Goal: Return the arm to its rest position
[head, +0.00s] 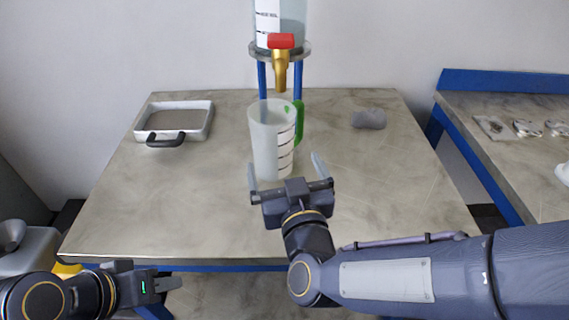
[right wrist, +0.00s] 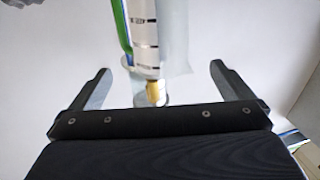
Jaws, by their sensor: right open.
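My right gripper (head: 285,165) is open, with its fingers spread in front of the measuring jug (head: 266,150). Nothing shows between the fingers. The jug is translucent with black marks and a green handle, and stands upright on the table below the brass tap with a red handle (head: 281,62). In the right wrist view the open fingers (right wrist: 160,68) frame the jug (right wrist: 143,35), apart from it, and the brass tap (right wrist: 155,92). My left gripper (head: 165,284) is low at the front left, off the table edge; whether its fingers are open is unclear.
A clear vessel (head: 292,22) stands on a blue-legged stand at the back. A shallow tray with a black handle (head: 209,119) is at the back left, a small grey cylinder (head: 369,118) at the right. A side table (head: 545,170) holds small parts. The table's left front is clear.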

